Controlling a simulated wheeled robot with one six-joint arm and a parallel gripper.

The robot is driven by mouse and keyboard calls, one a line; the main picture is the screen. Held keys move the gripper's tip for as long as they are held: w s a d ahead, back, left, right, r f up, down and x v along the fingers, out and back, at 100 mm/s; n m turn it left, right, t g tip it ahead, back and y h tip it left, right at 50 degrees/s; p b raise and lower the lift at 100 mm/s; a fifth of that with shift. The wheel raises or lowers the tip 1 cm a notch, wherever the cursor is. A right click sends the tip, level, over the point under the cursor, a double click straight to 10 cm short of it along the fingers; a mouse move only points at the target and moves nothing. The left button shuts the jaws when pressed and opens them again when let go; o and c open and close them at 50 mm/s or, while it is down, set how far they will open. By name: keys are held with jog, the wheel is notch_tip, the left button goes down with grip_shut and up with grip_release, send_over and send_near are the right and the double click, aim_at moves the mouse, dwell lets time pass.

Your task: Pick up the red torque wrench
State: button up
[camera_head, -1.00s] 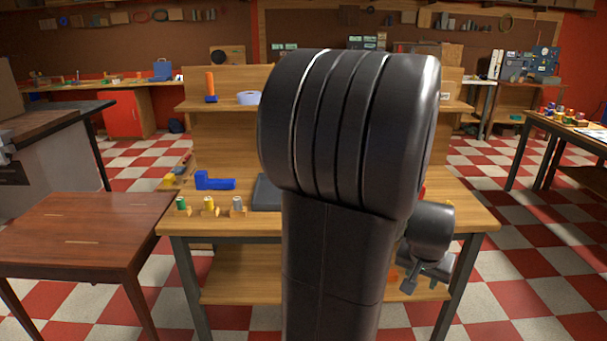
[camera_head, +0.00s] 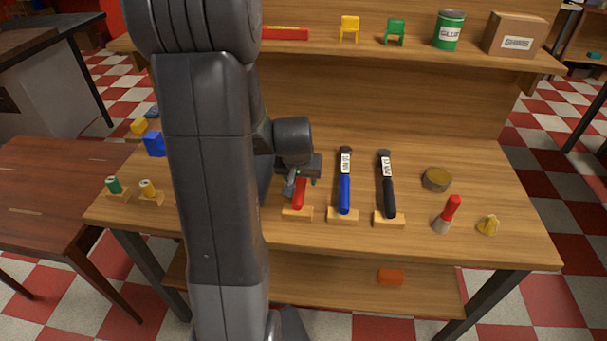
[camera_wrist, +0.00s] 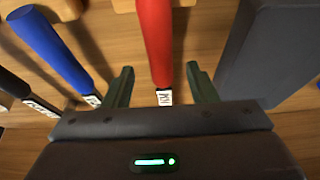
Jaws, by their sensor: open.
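The red torque wrench (camera_head: 299,197) lies on the workbench with its red handle end on a small wooden block (camera_head: 297,213). My arm and gripper hide its far part in the head view. In the wrist view its red handle (camera_wrist: 156,40) runs down to a white label, which lies between the fingers. My gripper (camera_wrist: 160,82) is open, with one dark green finger on each side of the wrench and gaps on both sides. In the head view my gripper (camera_head: 296,186) is over the wrench. I cannot tell its exact height.
A blue wrench (camera_head: 344,190) and a black wrench (camera_head: 387,195) lie to the right on wooden blocks. A dark grey slab (camera_wrist: 272,45) is on the other side in the wrist view. A shelf (camera_head: 340,58) is behind.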

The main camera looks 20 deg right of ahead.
aim_at(301, 180)
jog(key=shift+w+f, duration=0.1)
jog(key=shift+w, duration=0.25)
jog(key=shift+w+d+f, duration=0.15)
jog(key=shift+f, duration=0.05)
jog(key=shift+p+x, duration=0.4)
jog(key=shift+x, duration=1.8)
jog(key=shift+d, duration=0.1)
jog(key=shift+c, duration=0.4)
grip_shut()
